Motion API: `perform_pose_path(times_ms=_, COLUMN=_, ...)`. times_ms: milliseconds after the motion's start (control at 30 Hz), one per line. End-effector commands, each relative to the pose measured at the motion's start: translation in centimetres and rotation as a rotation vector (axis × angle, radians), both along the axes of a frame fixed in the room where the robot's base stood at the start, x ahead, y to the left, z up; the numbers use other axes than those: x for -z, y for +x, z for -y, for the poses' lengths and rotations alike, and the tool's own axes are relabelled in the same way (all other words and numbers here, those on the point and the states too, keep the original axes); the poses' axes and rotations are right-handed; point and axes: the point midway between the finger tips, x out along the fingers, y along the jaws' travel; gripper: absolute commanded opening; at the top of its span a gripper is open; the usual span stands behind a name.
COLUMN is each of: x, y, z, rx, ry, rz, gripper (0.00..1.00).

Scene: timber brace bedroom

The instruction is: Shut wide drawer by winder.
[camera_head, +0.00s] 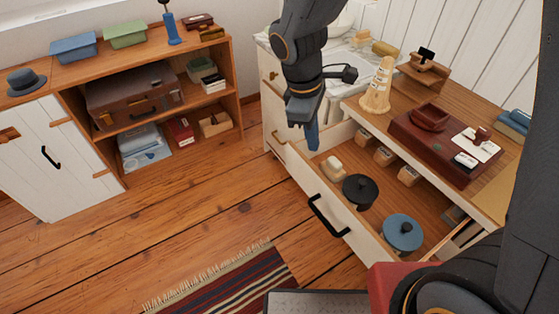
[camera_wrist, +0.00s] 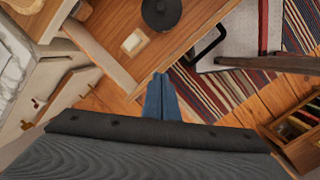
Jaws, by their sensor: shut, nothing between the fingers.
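The wide drawer (camera_head: 317,185) stands pulled out from the white dresser with the wooden top, its black bar handle (camera_head: 328,216) facing the floor. In the wrist view the drawer's wooden bottom (camera_wrist: 150,62) and the handle (camera_wrist: 208,46) show. My gripper (camera_head: 312,146) points down with its blue fingers together and empty, near the drawer's far front corner. In the wrist view the fingertips (camera_wrist: 161,77) appear beside the drawer's front edge; I cannot tell whether they touch it. I cannot surely tell which thing is the winder.
A cream tapered object (camera_head: 376,88) and dark red tray (camera_head: 425,150) stand on the dresser. Wooden floor lies open at left, with a striped rug (camera_head: 225,285).

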Motion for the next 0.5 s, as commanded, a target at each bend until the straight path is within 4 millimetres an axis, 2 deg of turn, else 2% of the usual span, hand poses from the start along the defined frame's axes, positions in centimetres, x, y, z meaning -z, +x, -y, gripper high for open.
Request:
perform_pose_path(times_ms=33, x=1.5, y=0.8, z=-2.7, rx=-0.159, ry=-0.035, rz=-0.015, gripper=0.0)
perform_pose_path(times_ms=200, x=3.9, y=2.3, z=-9.4, rx=-0.599, ry=-0.148, rz=-0.054, gripper=0.0)
perform_pose_path(times_ms=333, x=4.9, y=2.7, z=-12.5, rx=-0.794, ry=-0.206, rz=-0.069, gripper=0.0)
perform_pose_path(times_ms=500, x=5.6, y=2.9, z=-13.8, rx=-0.885, ry=-0.236, rz=-0.077, gripper=0.0)
